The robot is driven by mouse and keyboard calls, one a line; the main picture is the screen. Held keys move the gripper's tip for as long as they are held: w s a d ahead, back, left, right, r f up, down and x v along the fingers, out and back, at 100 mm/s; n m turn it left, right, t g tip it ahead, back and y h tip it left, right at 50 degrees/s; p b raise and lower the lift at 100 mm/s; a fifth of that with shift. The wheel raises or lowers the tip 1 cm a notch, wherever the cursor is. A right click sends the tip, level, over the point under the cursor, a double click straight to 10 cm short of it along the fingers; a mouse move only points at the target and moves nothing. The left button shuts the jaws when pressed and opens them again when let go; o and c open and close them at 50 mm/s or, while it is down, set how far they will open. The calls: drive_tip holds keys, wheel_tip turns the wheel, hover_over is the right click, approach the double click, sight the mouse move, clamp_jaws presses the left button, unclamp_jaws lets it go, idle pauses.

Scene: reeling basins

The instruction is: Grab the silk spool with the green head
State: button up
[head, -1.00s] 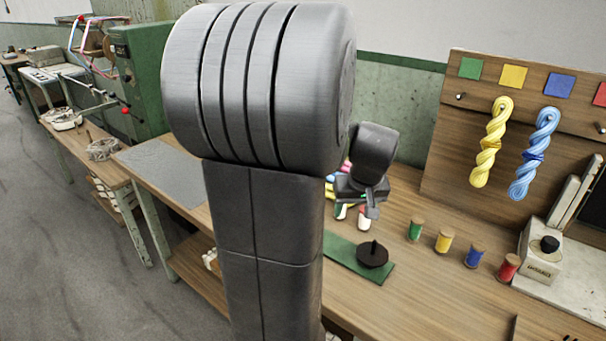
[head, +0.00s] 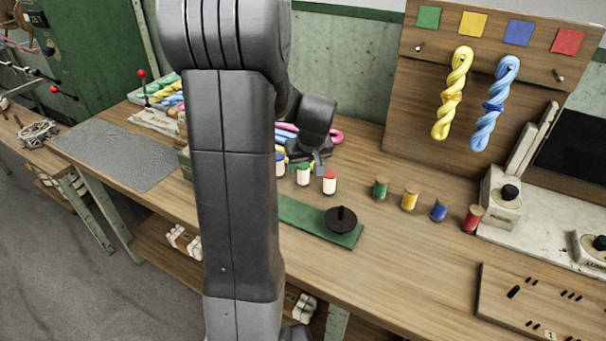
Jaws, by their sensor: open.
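The silk spool with the green head (head: 303,176) stands upright on the bench, white-bodied, between a blue-headed spool (head: 281,166) on the left and a red-headed spool (head: 330,182) on the right. My gripper (head: 319,166) is open and empty, pointing down close to the green-headed and red-headed spools. In this view it overlaps the space between their tops; its exact height and depth cannot be told. My arm hides part of the bench to the left.
Green (head: 380,188), yellow (head: 409,199), blue (head: 439,210) and red (head: 472,218) thread spools stand in a row to the right. A black spindle disc (head: 340,220) sits on a green mat (head: 298,217) in front. Coloured skeins (head: 334,136) lie behind my gripper.

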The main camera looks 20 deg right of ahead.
sight(304, 168)
drive_tip(key=shift+x, duration=2.55)
drive_tip(key=shift+r, duration=0.1)
drive_tip(key=c, duration=1)
